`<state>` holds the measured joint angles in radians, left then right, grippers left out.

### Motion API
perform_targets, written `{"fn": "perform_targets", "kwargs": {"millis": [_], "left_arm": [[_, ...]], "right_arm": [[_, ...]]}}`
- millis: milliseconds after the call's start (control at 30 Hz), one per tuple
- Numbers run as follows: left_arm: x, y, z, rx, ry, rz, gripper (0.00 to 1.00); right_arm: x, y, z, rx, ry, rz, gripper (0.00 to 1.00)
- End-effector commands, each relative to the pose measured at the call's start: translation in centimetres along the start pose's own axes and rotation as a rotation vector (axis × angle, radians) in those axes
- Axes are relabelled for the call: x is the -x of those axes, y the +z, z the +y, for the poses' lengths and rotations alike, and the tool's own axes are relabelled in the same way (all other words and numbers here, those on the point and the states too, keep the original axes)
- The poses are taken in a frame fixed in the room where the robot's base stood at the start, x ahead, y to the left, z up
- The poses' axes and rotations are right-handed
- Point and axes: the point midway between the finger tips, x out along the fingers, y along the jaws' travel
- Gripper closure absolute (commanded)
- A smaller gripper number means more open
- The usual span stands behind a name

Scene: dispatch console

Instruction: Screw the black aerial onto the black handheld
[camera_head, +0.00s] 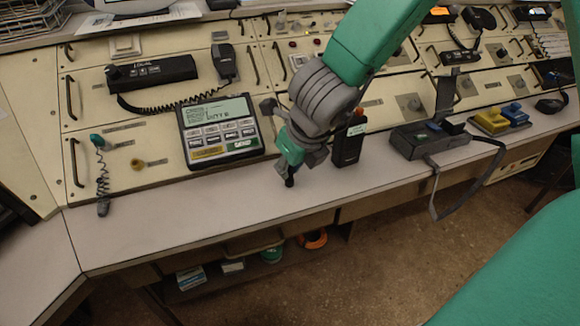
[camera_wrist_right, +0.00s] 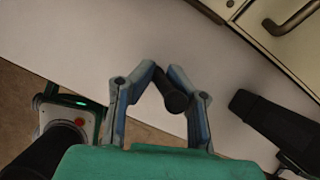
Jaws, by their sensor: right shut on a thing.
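The black handheld (camera_head: 347,150) stands upright on the pale desk ledge, against the console, with an orange mark and a pale label near its top. My right gripper (camera_head: 291,163) points down over the ledge, to the left of the handheld and apart from it. It is shut on the black aerial (camera_head: 289,181), whose dark end shows below the fingers. In the right wrist view the aerial (camera_wrist_right: 171,93) is a dark rod between the two fingertips. A black body at the right, likely the handheld (camera_wrist_right: 275,124), also shows there. My left gripper is not in view.
A keypad terminal (camera_head: 220,130) stands left of the gripper. A dark charger-like box (camera_head: 412,143) with a hanging strap and yellow-blue blocks (camera_head: 500,118) stand to the right. The ledge (camera_head: 190,215) is clear at left and front; its front edge drops to shelves.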

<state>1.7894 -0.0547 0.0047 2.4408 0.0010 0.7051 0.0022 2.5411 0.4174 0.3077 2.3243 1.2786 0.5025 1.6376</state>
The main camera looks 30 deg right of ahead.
Motion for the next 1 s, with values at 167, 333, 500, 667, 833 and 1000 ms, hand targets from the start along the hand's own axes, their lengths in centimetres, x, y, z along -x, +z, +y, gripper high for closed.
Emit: {"fn": "perform_targets", "kwargs": {"millis": [167,333,500,667,833,1000], "left_arm": [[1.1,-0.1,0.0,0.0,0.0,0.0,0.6],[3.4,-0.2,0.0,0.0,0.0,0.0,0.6],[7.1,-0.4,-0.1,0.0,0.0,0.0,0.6],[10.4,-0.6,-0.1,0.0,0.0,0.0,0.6],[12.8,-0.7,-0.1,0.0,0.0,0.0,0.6],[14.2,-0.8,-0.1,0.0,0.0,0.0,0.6]], "right_arm": [[1.5,0.7,-0.1,-0.001,0.001,-0.002,1.0],[4.9,2.1,-0.2,-0.002,0.0,-0.004,1.0],[10.3,4.4,-0.4,-0.003,0.001,-0.006,1.0],[15.5,6.5,-0.5,-0.004,0.003,-0.006,1.0],[20.0,8.4,-0.7,-0.003,0.003,-0.005,1.0],[23.3,9.7,-0.8,-0.003,0.003,-0.003,1.0]]}}
